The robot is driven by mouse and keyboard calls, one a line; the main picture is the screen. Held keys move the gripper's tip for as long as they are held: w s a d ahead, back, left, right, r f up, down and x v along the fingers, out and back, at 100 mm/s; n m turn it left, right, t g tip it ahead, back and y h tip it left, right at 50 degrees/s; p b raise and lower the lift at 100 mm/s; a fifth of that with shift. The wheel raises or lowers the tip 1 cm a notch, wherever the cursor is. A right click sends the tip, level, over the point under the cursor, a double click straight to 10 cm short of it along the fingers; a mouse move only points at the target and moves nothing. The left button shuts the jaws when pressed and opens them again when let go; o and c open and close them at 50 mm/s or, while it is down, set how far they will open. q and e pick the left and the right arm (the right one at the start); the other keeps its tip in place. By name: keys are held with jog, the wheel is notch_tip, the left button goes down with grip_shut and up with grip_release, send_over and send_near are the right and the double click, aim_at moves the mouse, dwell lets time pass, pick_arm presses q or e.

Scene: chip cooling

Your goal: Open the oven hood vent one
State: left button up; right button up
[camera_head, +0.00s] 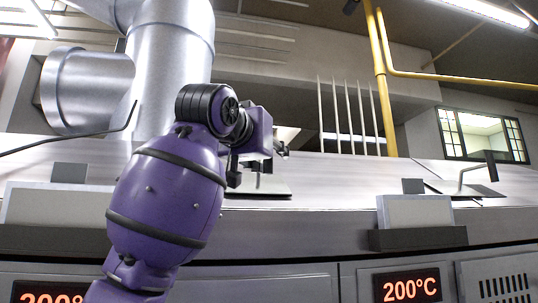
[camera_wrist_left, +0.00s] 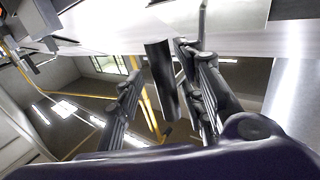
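My purple left arm reaches up to the sloped metal hood. Its gripper (camera_head: 262,168) is in front of a hood vent plate (camera_head: 275,190), which it partly hides. In the left wrist view the two fingers (camera_wrist_left: 165,100) are spread apart. A dark vent handle (camera_wrist_left: 160,72) shows between them, nearer the right finger; I cannot tell whether they touch. Another vent (camera_head: 478,190) at the right has a bent rod with a black handle (camera_head: 491,165). I cannot tell the vents' numbers. My right gripper is not in view.
Oven displays reading 200°C (camera_head: 411,290) are below the hood. Pale box-like fixtures (camera_head: 415,211) stand along the ledge. A large metal duct (camera_head: 170,75) rises behind my arm, and a yellow pipe (camera_head: 382,90) runs at the back. A thin rod (camera_head: 75,142) extends at left.

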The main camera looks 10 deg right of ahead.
pick_arm(q)
jog(key=shift+w+a, duration=0.1)
jog(key=shift+a, duration=0.1)
jog(key=shift+s+a, duration=0.2)
jog(key=shift+s, duration=0.1)
jog(key=v, duration=1.1)
jog(key=shift+s, duration=0.1)
